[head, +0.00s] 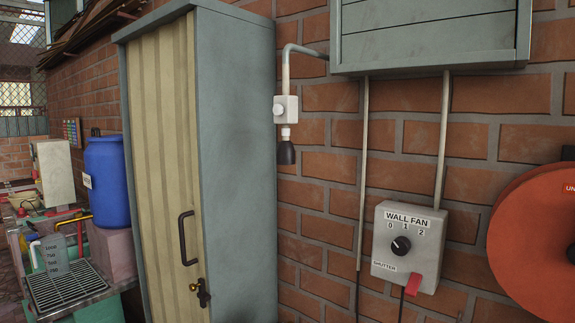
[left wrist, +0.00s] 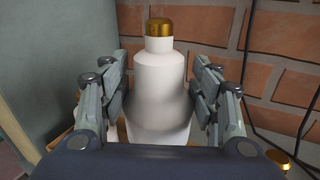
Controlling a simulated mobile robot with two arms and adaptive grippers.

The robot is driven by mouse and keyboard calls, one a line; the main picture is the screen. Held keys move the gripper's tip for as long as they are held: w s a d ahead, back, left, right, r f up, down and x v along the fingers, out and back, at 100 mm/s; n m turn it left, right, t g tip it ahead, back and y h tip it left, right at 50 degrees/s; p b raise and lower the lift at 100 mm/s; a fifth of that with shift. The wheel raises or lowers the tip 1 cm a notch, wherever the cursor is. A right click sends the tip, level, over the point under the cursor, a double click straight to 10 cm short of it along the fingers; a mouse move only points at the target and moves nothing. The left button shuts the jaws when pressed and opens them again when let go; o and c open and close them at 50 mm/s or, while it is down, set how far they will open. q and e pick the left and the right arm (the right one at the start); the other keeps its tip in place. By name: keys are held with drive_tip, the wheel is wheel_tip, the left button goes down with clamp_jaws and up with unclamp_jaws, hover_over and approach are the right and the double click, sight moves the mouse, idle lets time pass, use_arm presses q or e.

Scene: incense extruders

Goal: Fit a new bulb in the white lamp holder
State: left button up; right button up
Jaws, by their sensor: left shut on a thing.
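My left gripper (left wrist: 163,88) is shut on a white bulb (left wrist: 160,68) with a brass-coloured cap pointing up in the left wrist view. One finger lies on each side of the bulb; its lower end is partly hidden by the gripper body. In the head view the white lamp holder (head: 286,131) hangs below a white switch box (head: 286,108) on a bent pipe at the brick wall. Neither gripper shows in the head view.
A tall grey cabinet (head: 235,160) with a cream folding door stands just left of the holder. A wall fan control box (head: 408,245) and an orange reel (head: 535,240) are on the right. A brass-topped thing (left wrist: 284,160) shows low right in the left wrist view.

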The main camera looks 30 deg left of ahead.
use_arm(q)
wheel_tip(320, 180, up, 37)
drive_tip(key=w+a+n+g+y+p, duration=0.1)
drive_tip(key=a+n+g+y+p, duration=0.1)
drive_tip(key=n+g+y+p, duration=0.1)
drive_tip(key=shift+w+a+n+g+y+p, duration=0.3)
drive_tip(key=shift+n+g+y, duration=0.5)
drive_tip(key=shift+y, duration=1)
drive_tip(key=shift+d+f, duration=0.1)
drive_tip(key=shift+r+p, duration=1.45)
drive_tip(key=shift+r, duration=0.1)
idle(0.6)
drive_tip(key=shift+n+g+y+b, duration=0.35)
drive_tip(key=shift+n+g+y, duration=0.35)
drive_tip(key=shift+n, duration=0.1)
drive_tip(key=shift+w+r+n+g+y+b, duration=0.15)
drive_tip(key=shift+n+g+y+b, duration=0.25)
drive_tip(key=shift+n+g+y, duration=0.75)
